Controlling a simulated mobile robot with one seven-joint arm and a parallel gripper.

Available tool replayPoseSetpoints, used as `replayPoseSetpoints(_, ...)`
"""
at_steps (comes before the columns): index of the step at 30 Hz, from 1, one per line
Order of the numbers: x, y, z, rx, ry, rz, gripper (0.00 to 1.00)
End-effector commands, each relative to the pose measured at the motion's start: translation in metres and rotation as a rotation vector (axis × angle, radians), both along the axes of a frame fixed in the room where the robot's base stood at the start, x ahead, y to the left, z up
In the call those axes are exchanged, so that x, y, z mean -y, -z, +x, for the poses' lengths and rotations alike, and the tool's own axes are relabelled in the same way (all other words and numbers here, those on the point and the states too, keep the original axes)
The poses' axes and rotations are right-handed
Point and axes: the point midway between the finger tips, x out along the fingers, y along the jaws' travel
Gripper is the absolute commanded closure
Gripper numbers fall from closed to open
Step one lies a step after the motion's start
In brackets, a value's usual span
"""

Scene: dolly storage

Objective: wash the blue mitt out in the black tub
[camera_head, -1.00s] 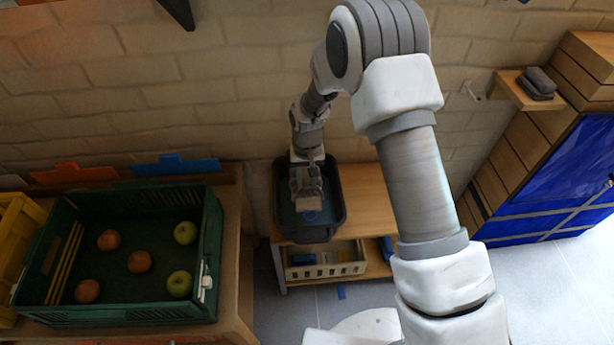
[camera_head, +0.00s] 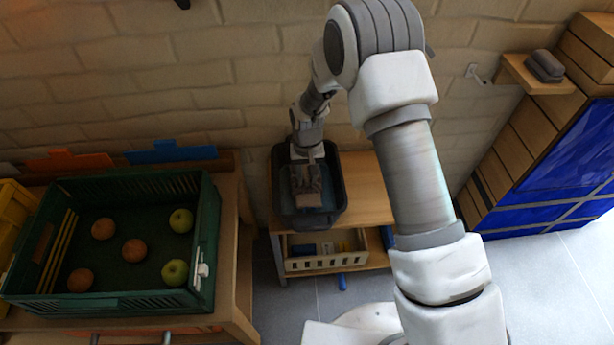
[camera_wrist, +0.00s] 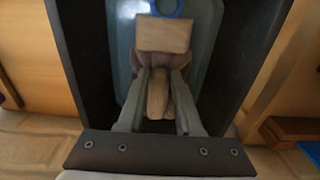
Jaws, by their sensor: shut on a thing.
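The black tub (camera_head: 341,205) stands on a low wooden bench against the brick wall, with bluish water inside. My gripper (camera_head: 306,180) points down into the tub. It is shut on a tan-brown, mitt-like thing (camera_head: 308,200), which also shows between the fingers in the wrist view (camera_wrist: 163,36). A blue loop (camera_wrist: 167,8) is at its far end. The held thing looks brown rather than blue. I cannot tell how deep it sits in the water. The tub's dark wall (camera_wrist: 85,60) is left of the fingers in the wrist view.
A green crate (camera_head: 207,235) with apples and orange-brown fruits stands on a table at left. A cream basket (camera_head: 325,264) sits on the bench's lower shelf. The bench top (camera_head: 367,190) right of the tub is clear. A small wall shelf (camera_head: 540,85) holds folded grey cloths.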

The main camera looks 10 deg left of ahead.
Motion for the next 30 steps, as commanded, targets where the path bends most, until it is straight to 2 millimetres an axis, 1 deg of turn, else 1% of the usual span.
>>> replayPoseSetpoints(26,0.000,0.022,0.000,0.000,0.000,0.000,1.00)
replayPoseSetpoints(30,0.000,0.021,0.000,0.001,0.000,0.000,1.00)
